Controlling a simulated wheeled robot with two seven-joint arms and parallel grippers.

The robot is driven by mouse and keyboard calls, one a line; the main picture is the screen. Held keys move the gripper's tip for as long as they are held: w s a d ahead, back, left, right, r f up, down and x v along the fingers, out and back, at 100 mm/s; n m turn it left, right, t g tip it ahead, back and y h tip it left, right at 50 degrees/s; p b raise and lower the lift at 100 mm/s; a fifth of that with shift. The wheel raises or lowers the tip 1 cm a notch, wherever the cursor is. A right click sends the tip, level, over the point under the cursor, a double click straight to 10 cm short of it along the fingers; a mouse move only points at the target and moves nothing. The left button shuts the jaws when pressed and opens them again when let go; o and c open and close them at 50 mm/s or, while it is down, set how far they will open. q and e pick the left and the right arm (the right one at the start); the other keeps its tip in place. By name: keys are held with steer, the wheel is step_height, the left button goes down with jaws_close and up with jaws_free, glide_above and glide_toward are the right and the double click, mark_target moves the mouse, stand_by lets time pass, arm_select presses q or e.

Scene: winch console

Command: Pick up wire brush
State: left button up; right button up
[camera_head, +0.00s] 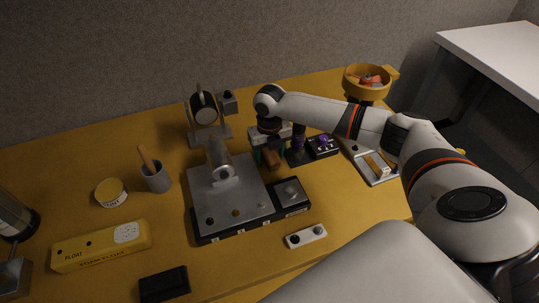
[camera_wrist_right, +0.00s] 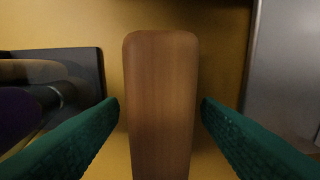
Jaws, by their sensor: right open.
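A brown wooden piece (camera_head: 272,159), which looks like the wire brush's handle, lies on the yellow table just right of the console. It fills the middle of the right wrist view (camera_wrist_right: 162,95); no bristles show. My right gripper (camera_head: 266,156) points down over it, partly hidden by its own wrist in the head view. In the wrist view its green fingers (camera_wrist_right: 160,112) are open, one on each side of the wood, with a narrow gap on both sides. My left gripper is not in view.
The grey winch console (camera_head: 235,203) stands close left of the gripper. A joystick box (camera_head: 322,146) and dark base sit close right. A cup (camera_head: 157,178) with a wooden handle, a yellow float box (camera_head: 101,246) and a yellow bowl (camera_head: 365,84) stand farther off.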

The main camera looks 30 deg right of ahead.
steer(key=shift+f, duration=0.2)
steer(key=shift+c, duration=0.6)
steer(key=c, duration=1)
steer(key=shift+r, duration=0.1)
steer(key=shift+r, duration=0.1)
step_height(320, 180, up, 18)
steer(key=shift+r, duration=0.15)
